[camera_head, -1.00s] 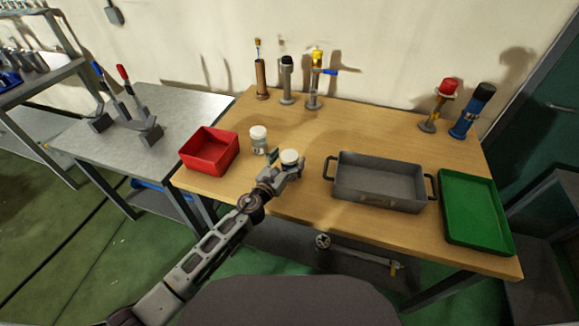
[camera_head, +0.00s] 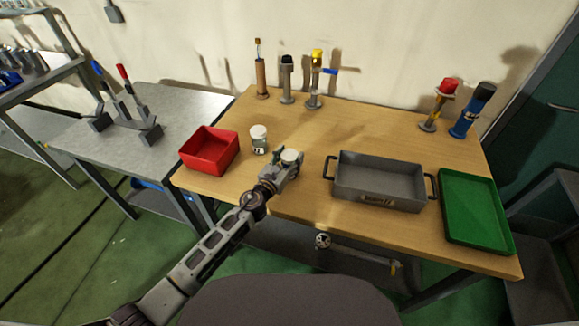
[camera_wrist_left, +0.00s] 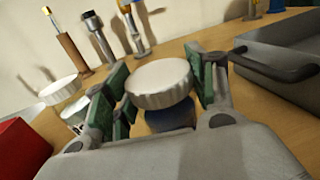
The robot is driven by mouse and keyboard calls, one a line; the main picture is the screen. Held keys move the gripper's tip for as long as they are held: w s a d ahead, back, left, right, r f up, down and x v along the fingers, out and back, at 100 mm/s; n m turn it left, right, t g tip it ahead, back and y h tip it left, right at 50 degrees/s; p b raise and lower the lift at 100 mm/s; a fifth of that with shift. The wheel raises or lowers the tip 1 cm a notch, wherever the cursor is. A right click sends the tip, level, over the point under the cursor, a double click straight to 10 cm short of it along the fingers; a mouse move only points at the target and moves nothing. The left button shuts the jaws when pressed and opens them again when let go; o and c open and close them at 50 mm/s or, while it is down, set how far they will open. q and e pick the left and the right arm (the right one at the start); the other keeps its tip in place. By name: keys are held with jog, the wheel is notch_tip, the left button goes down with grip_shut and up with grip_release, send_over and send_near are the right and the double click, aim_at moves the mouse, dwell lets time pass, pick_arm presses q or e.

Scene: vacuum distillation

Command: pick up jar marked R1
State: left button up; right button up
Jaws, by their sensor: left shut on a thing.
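One white-lidded jar (camera_head: 290,156) is in my left gripper (camera_head: 283,164), which is shut on it above the wooden table. In the left wrist view this jar's ribbed white lid (camera_wrist_left: 160,84) sits between the green-padded fingers, with a dark blue body below it. A second white-lidded jar (camera_head: 259,139) stands upright on the table, left of the gripper; it also shows behind the left fingers in the wrist view (camera_wrist_left: 62,92). I cannot read which jar is marked R1. My right gripper is not in view.
A red bin (camera_head: 209,150) stands at the table's left edge. A grey handled tray (camera_head: 380,181) and a green tray (camera_head: 476,212) lie to the right. Several upright tools, including a brown one (camera_head: 262,78), stand along the back. The table's middle (camera_head: 345,125) is clear.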

pick_arm(q)
jog(key=shift+c, duration=1.4)
jog(key=shift+r, duration=0.2)
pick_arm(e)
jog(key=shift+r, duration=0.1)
pick_arm(q)
jog(key=shift+r+p, duration=0.5)
jog(key=shift+r, duration=0.1)
jog(key=shift+r+p, duration=0.45)
jog(key=shift+r, duration=0.25)
jog(key=shift+r+p, duration=0.6)
jog(key=shift+r, duration=0.35)
notch_tip(320, 180, up, 3)
jog(key=shift+f+p, duration=0.1)
jog(key=shift+p, duration=0.6)
jog(key=shift+r+p, duration=0.5)
jog(key=shift+r, duration=0.75)
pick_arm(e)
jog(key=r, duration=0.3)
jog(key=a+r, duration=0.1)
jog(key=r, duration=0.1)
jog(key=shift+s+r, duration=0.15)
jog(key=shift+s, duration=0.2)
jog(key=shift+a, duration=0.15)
